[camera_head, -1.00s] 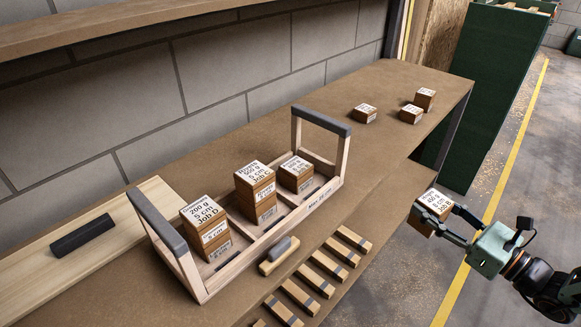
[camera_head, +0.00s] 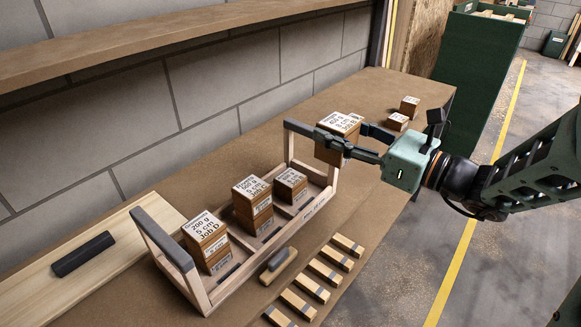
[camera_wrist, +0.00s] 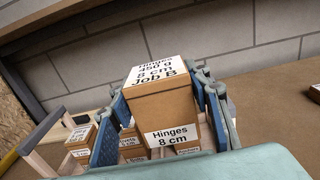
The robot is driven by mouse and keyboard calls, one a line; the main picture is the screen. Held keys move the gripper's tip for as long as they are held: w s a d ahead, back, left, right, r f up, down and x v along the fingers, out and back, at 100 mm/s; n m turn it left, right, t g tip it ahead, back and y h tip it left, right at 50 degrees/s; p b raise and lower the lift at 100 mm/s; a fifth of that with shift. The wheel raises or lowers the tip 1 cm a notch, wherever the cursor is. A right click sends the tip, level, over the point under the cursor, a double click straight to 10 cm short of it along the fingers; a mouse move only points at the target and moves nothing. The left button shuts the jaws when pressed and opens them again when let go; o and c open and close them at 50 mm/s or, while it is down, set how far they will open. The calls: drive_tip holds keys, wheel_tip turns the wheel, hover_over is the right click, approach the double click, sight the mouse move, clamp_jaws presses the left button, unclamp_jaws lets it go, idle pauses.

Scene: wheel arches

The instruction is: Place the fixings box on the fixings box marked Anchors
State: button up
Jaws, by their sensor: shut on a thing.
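My gripper (camera_head: 341,134) is shut on a brown fixings box (camera_head: 336,150) labelled Hinges, 8 cm, Job B. It holds the box above the right end of the wooden carrier (camera_head: 312,210). In the wrist view the held box (camera_wrist: 163,105) sits between the two blue-padded fingers. In the carrier stand a left stack topped by a Job D box (camera_head: 205,229), a taller middle stack topped by a Job C box (camera_head: 252,188), and a lower right stack or box (camera_head: 291,182).
The carrier has a grey-topped handle frame (camera_head: 163,238) at its left; its right one is partly behind my gripper. A small block with a grey top (camera_head: 279,262) and several slats (camera_head: 325,272) lie in front. More boxes (camera_head: 397,121) stand at the bench's far end.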

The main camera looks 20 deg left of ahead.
drive_tip(key=w+a+f+b, duration=0.1)
drive_tip(key=a+f, duration=0.2)
drive_tip(key=w+a+f+b, duration=0.1)
drive_tip(key=w+a+f, duration=0.1)
drive_tip(key=a+f, duration=0.1)
drive_tip(key=w+a+f+b, duration=0.1)
drive_tip(key=w+a+f, duration=0.1)
drive_tip(key=a, duration=0.3)
drive_tip(key=shift+w+f, duration=0.2)
drive_tip(key=shift+f, duration=0.45)
drive_tip(key=shift+a+f+b, duration=0.1)
drive_tip(key=shift+f+b, duration=0.2)
drive_tip(key=shift+f, duration=1.25)
drive_tip(key=shift+f, duration=0.15)
drive_tip(key=o, duration=1.6)
